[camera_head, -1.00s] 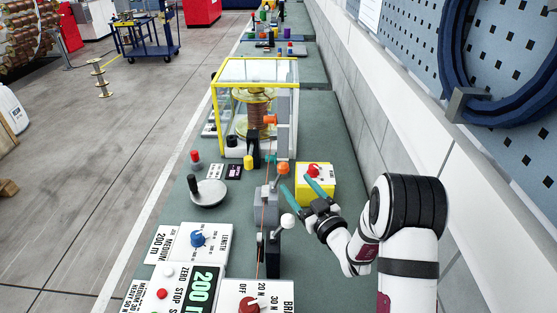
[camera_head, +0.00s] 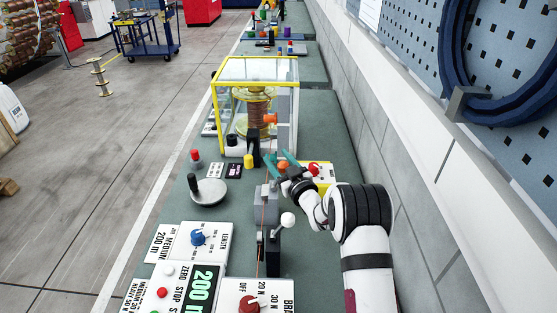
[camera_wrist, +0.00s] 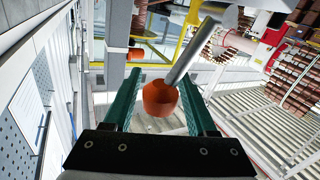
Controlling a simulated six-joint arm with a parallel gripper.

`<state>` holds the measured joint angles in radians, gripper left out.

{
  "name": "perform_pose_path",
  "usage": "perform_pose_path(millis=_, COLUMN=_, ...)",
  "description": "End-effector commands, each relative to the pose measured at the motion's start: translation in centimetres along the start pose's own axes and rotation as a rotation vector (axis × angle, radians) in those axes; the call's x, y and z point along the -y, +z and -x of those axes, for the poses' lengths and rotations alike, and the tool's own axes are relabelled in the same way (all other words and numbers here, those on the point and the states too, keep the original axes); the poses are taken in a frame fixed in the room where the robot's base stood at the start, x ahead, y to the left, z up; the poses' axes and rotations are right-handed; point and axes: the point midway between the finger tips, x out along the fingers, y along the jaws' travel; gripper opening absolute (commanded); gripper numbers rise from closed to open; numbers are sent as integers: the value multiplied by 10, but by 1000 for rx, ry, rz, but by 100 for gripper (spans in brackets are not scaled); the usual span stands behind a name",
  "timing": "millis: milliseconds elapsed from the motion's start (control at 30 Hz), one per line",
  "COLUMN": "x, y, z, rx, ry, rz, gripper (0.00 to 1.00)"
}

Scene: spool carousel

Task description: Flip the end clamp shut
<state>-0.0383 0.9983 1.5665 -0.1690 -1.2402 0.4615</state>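An orange knob (camera_wrist: 160,98) on a grey rod, which appears to be the end clamp's lever, stands between my green fingers in the wrist view. The knob also shows in the head view (camera_head: 282,165), partly covered by my fingers, above a grey block (camera_head: 262,203) on the bench. My gripper (camera_head: 285,158) is open around the knob, and a narrow gap shows beside it in the wrist view. The clamp's jaw is too small to make out.
A yellow-framed clear guard (camera_head: 228,105) holding a copper spool (camera_head: 257,112) stands just beyond. A yellow box with a red button (camera_head: 325,172) is right of my gripper. A white-knobbed lever (camera_head: 288,220) rises nearer. Control panels (camera_head: 195,240) fill the near left.

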Motion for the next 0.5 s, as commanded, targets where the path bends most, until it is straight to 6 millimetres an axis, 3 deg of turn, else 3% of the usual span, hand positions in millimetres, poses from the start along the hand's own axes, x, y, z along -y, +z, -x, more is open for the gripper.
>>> perform_pose_path(millis=33, x=0, y=0, z=0, rx=0, ry=0, rz=0, gripper=46)
perform_pose_path(millis=300, x=0, y=0, z=0, rx=0, ry=0, rz=0, gripper=0)
perform_pose_path(millis=500, x=0, y=0, z=0, rx=0, ry=0, rz=0, gripper=0)
